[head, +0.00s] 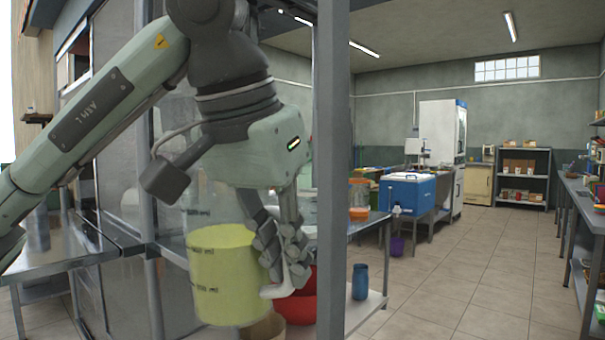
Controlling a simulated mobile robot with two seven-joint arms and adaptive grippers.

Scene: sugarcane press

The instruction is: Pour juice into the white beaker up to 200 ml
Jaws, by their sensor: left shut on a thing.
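My left gripper (280,252) is shut on the pale handle of a clear graduated beaker (208,212), in the middle left of the head view. The beaker hangs in the air, about upright, and holds yellow-green juice (222,285) in its lower part. Dark ml marks show on its wall, too small to read surely. I see no separate white beaker in this view. My right gripper is not in view.
A grey metal post (334,170) stands close to the right of my left gripper. A blue cooler (407,200) is farther back. The tiled floor (470,280) at right is clear.

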